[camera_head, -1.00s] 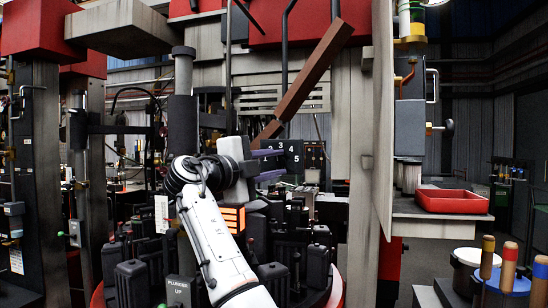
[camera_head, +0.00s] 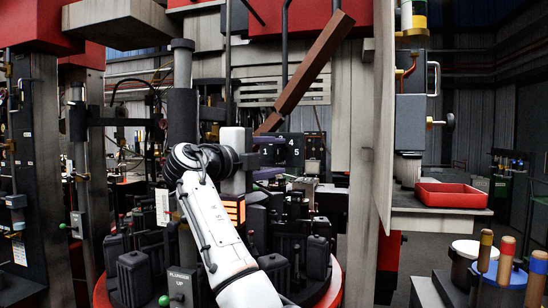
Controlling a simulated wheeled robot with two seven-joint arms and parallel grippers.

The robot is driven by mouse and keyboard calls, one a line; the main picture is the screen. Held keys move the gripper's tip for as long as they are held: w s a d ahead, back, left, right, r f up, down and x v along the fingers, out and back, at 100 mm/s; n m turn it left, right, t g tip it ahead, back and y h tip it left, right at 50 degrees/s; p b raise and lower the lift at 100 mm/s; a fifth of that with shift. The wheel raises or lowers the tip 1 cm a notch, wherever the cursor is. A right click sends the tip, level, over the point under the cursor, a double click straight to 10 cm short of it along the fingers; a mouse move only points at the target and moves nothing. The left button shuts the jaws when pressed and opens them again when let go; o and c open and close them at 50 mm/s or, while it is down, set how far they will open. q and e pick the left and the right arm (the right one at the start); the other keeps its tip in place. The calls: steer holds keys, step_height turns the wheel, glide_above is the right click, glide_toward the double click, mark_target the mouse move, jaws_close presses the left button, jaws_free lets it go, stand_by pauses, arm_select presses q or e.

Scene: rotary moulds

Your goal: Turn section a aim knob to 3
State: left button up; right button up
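A dark dial plate (camera_head: 297,144) with white numbers stands in the middle of the head view. The numbers 4 and 5 show on its right part; its left part is behind my gripper. My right gripper (camera_head: 270,156) is in front of the plate, its two purple fingers spread apart, one above the other, with a gap between them. The aim knob itself is not clearly seen, so I cannot tell whether the fingers touch it or surround it. My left gripper is not in view.
A brown slanted bar (camera_head: 314,66) rises above the dial. Dark moulds (camera_head: 135,276) stand on a red-rimmed round table below my arm. A grey panel (camera_head: 384,120) stands right of the dial. A red tray (camera_head: 451,196) and wooden-handled tools (camera_head: 505,260) are farther right.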

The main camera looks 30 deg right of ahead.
steer(key=b+v, duration=0.2)
steer(key=v, duration=0.8)
steer(key=shift+a, duration=0.15)
stand_by(0.4)
